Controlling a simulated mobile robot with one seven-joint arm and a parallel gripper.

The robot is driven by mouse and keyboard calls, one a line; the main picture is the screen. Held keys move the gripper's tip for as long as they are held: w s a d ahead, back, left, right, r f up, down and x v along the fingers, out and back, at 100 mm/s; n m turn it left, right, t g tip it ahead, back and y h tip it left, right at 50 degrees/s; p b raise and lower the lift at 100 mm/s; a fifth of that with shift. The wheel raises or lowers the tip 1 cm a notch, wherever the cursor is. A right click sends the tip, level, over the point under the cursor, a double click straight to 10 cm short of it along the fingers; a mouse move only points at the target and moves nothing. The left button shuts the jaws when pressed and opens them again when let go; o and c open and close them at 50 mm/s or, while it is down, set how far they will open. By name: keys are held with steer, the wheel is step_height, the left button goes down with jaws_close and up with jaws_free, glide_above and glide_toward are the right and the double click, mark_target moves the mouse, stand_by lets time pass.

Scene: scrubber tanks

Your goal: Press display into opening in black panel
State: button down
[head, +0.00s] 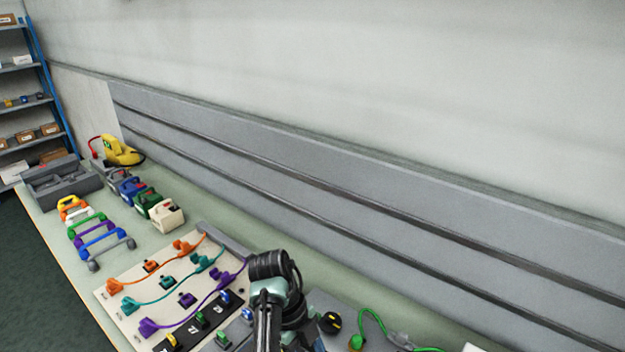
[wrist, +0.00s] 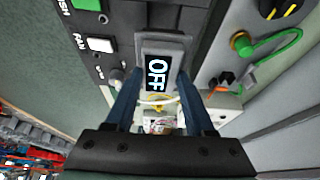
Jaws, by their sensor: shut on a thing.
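The display (wrist: 162,75) is a small grey block with a dark screen that reads "OFF", seen in the wrist view. My gripper (wrist: 158,97) is shut on it, with one blue finger on each side. The display is at the black panel (wrist: 120,45), beside its labelled buttons. The display hides whatever opening lies behind it, so I cannot tell whether it is seated or just above the panel. In the head view my own arm hides the gripper and the display.
The panel bears a green button (wrist: 87,4) and a white button (wrist: 100,44). A green cable (wrist: 265,42) and a black-and-yellow knob (wrist: 280,8) lie to the right. In the head view a cream board (head: 125,292) with coloured cables and several handles stand left of my arm.

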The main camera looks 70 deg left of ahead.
steer(key=shift+f+b, duration=2.35)
steer(key=shift+f, duration=0.95)
steer(key=shift+f, duration=0.2)
steer(key=shift+f+b, duration=0.7)
steer(key=shift+f, duration=0.2)
steer(key=shift+c, duration=0.9)
jaws_free()
steer(key=shift+o, duration=0.9)
steer(key=shift+r, duration=0.1)
step_height(320, 180, up, 8)
steer(key=p, duration=0.7)
steer(key=shift+r+p, duration=0.25)
steer(key=shift+p, duration=0.1)
